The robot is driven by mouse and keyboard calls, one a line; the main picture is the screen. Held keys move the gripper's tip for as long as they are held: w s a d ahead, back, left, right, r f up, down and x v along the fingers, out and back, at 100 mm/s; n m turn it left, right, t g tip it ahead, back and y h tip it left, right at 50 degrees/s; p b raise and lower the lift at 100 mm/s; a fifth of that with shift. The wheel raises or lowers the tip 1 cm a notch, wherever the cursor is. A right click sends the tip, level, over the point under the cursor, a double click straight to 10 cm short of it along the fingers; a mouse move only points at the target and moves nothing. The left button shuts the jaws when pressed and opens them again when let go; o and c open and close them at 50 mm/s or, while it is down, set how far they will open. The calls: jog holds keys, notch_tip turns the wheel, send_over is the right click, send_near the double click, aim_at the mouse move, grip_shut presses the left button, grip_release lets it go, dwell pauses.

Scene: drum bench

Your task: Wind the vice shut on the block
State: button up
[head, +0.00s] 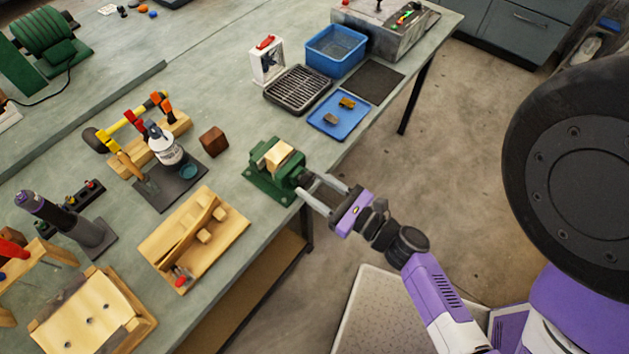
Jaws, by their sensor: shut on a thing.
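The green vice (262,184) stands at the bench's front edge, near the middle of the head view. A light wooden block (278,155) sits between its jaws; I cannot tell whether both jaws touch it. My gripper (306,188) reaches in from the lower right, at the vice's front end. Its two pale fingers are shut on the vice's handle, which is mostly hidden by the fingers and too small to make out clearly.
A dark brown block (213,141) stands behind and left of the vice. A wooden board with blocks (230,232) lies to its left. A blue tray (352,129), a black rack (296,90) and a blue bin (335,50) are to the right. Floor is open before the bench.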

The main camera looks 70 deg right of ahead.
jog(key=shift+s+f+m+p, duration=0.15)
jog(key=shift+m+p, duration=0.15)
jog(key=shift+m, duration=0.3)
jog(key=o, duration=1.2)
jog(key=shift+o, duration=0.8)
jog(key=b+v, duration=0.2)
jog(key=v, duration=0.5)
jog(key=shift+s, duration=0.4)
jog(key=shift+a, duration=0.1)
